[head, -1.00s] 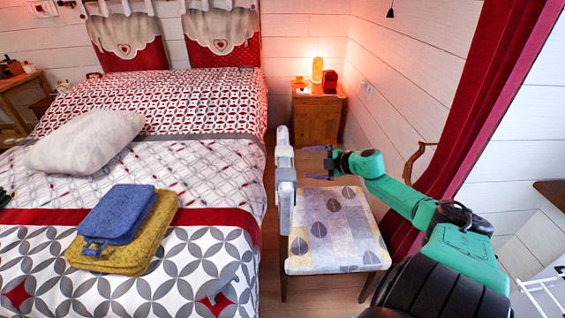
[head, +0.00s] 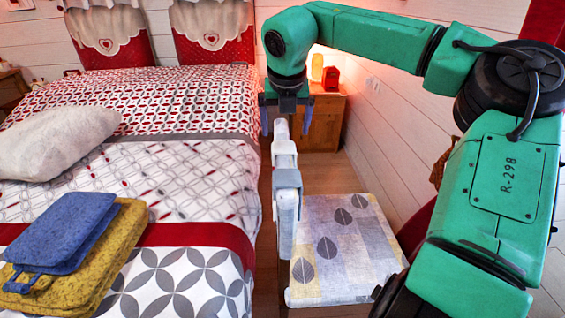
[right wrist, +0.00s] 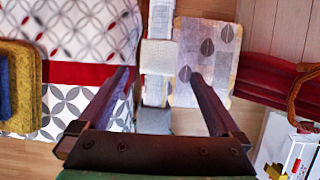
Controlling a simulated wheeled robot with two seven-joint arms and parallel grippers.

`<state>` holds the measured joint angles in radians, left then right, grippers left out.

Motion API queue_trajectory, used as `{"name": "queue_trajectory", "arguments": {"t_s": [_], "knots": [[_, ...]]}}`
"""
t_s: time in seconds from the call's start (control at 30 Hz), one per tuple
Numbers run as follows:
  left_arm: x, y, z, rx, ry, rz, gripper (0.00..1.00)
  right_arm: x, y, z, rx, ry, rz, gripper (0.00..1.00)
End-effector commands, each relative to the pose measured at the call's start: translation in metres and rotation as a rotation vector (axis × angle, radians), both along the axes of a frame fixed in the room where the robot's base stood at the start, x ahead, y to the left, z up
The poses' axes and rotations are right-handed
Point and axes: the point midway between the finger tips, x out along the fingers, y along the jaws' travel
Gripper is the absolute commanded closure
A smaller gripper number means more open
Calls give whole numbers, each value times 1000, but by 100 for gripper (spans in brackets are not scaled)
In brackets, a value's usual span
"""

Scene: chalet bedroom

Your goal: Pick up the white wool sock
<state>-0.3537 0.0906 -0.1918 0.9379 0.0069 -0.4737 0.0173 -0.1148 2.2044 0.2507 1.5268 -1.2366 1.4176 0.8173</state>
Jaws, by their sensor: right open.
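A white cloth piece, seemingly the white wool sock (head: 284,160), lies folded over the narrow top of the chair back (head: 281,132), which I see edge-on. In the right wrist view the white sock (right wrist: 158,57) shows as a pale block across that top edge. A grey cloth piece (head: 287,179) hangs over the same edge, nearer to me. My right gripper (head: 286,118) is open, fingers down, above the chair back. In the right wrist view its fingertips (right wrist: 158,78) lie on either side of the chair back's line. My left gripper is not in view.
The chair seat (head: 340,250) is to the right. A nightstand (head: 325,125) with a lamp stands behind, by the wall.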

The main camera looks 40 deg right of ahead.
Motion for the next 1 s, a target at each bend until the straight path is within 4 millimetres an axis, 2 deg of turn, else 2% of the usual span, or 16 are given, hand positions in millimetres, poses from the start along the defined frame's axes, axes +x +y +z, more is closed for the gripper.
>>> {"name": "queue_trajectory", "arguments": {"t_s": [0.2, 0.47, 0.6, 0.7, 0.87, 0.9, 0.97, 1.0], "knots": [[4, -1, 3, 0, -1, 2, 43, 16, -14, -52, 9, 3, 0, 0], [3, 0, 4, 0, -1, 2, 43, 30, -24, -87, 8, 1, 0, 0], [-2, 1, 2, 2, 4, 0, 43, 39, -30, -112, 9, 1, 0, 0], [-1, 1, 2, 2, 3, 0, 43, 42, -33, -120, 9, -2, 0, 0], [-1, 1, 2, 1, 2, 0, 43, 43, -33, -120, 9, -4, 1, 0], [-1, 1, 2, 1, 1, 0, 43, 43, -33, -120, 9, -4, 1, 8], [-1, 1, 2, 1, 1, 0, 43, 43, -33, -120, 9, -4, 1, 31], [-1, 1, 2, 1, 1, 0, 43, 43, -33, -120, 9, -4, 1, 46]]}}
